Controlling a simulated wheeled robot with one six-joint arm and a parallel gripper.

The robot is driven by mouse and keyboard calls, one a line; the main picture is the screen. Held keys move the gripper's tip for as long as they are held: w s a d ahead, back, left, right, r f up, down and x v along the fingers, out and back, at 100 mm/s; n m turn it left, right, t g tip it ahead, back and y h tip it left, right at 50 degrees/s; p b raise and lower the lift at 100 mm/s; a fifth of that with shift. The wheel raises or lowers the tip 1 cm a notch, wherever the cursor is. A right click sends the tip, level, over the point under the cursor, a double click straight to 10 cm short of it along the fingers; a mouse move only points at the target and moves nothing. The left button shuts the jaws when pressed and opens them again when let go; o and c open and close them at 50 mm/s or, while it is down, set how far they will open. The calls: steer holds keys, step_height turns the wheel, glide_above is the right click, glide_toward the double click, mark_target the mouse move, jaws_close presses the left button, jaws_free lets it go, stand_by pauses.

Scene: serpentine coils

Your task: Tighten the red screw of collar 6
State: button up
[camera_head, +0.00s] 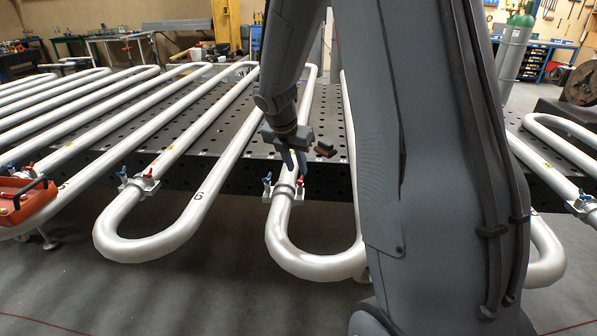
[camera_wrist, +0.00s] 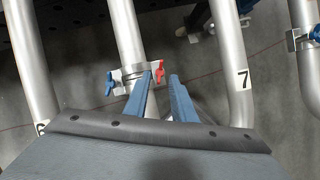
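A metal collar (camera_head: 284,190) clamps a pale pipe below my gripper, with a blue screw (camera_head: 267,181) on its left and a red screw (camera_head: 301,181) on its right. The wrist view shows this collar (camera_wrist: 128,74), its blue screw (camera_wrist: 110,83) and its red screw (camera_wrist: 160,70). The collar sits between pipes marked 6 (camera_wrist: 42,127) and 7 (camera_wrist: 243,79); I read no number on the collar itself. My gripper (camera_head: 294,166) points down with blue fingers apart and empty.
Another collar (camera_head: 141,183) with blue and red screws is to the left, beside the pipe loop marked 6 (camera_head: 199,196). A red toolbox (camera_head: 18,205) is at the far left. The perforated table (camera_head: 232,138) lies under the pipes. My arm hides much of the right.

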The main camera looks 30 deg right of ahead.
mark_target(300, 177)
steer(key=shift+x, duration=2.1)
jaws_close()
steer(key=shift+s, duration=0.1)
